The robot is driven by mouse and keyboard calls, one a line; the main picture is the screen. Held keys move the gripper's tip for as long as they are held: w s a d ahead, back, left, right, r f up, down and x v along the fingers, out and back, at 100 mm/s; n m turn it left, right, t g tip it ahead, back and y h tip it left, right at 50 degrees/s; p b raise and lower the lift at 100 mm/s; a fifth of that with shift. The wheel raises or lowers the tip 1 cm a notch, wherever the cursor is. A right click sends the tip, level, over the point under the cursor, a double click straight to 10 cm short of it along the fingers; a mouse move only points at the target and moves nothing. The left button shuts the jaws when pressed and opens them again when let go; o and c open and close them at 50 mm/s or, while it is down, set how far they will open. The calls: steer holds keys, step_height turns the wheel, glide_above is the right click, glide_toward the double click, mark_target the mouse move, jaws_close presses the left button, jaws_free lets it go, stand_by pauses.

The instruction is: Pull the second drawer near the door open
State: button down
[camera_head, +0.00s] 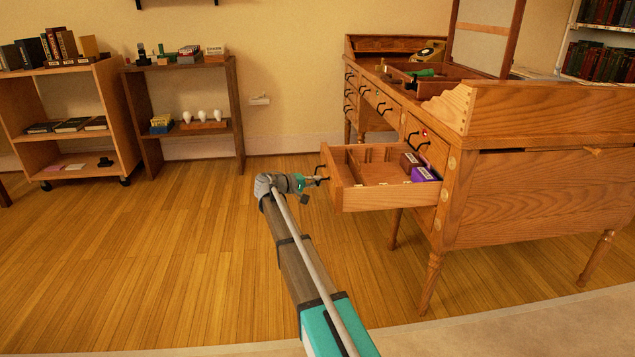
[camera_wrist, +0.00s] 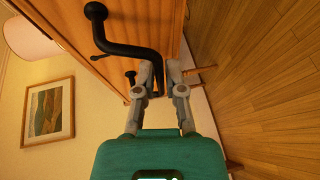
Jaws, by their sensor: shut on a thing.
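The wooden desk (camera_head: 560,180) stands at the right of the head view. One of its drawers (camera_head: 372,198) is pulled out, with dividers, a dark box and a purple box inside. My gripper (camera_head: 320,180) is at the drawer's front in the head view. In the wrist view my gripper (camera_wrist: 158,88) has its fingers closed about one end of the black drawer handle (camera_wrist: 128,48). The handle also shows small in the head view (camera_head: 322,169). The drawer front (camera_wrist: 75,25) is close behind the handle in the wrist view.
Above the open drawer, another drawer with black handles (camera_head: 420,138) is shut. Two wooden shelves stand at the left, a light one (camera_head: 75,145) and a dark one (camera_head: 186,112). The wooden floor (camera_head: 150,250) left of the desk is clear. A rug (camera_head: 540,325) lies in front.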

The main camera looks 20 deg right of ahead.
steer(key=shift+w+d, duration=0.1)
steer(key=shift+w, duration=0.25)
steer(key=c, duration=0.7)
jaws_free()
steer(key=shift+s+d, duration=0.1)
steer(key=shift+d, duration=0.05)
steer(key=shift+c, duration=0.2)
steer(key=shift+s, duration=0.1)
steer(key=shift+s, duration=0.1)
